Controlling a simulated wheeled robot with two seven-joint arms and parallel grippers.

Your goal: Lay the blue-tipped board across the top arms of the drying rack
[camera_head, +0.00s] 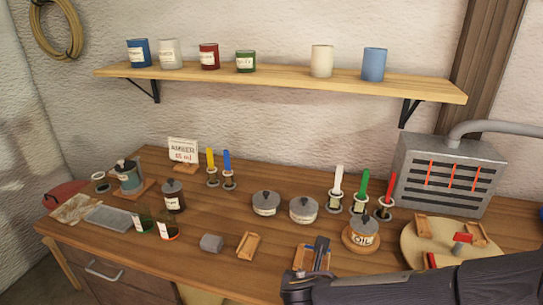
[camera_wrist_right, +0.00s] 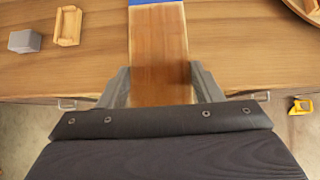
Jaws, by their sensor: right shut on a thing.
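The blue-tipped board (camera_wrist_right: 160,50) is brown wood with a blue band (camera_wrist_right: 155,2) at its far end, at the top edge of the right wrist view. My right gripper (camera_wrist_right: 160,88) is shut on this board, with a grey finger at each side of it. The board points away from the gripper over the wooden bench. In the head view my right gripper (camera_head: 300,282) is at the bench's front edge; I cannot clearly tell the board there from a wooden piece with dark blue parts (camera_head: 312,255). I cannot make out a drying rack. My left gripper is not in view.
A grey block (camera_head: 211,243) and a small wooden tray (camera_head: 248,246) lie left of my right gripper. Lidded pots (camera_head: 303,210), candles (camera_head: 338,182) and an oil pot (camera_head: 363,232) stand behind. A slotted metal box (camera_head: 447,175) stands back right. A shelf (camera_head: 280,82) hangs above.

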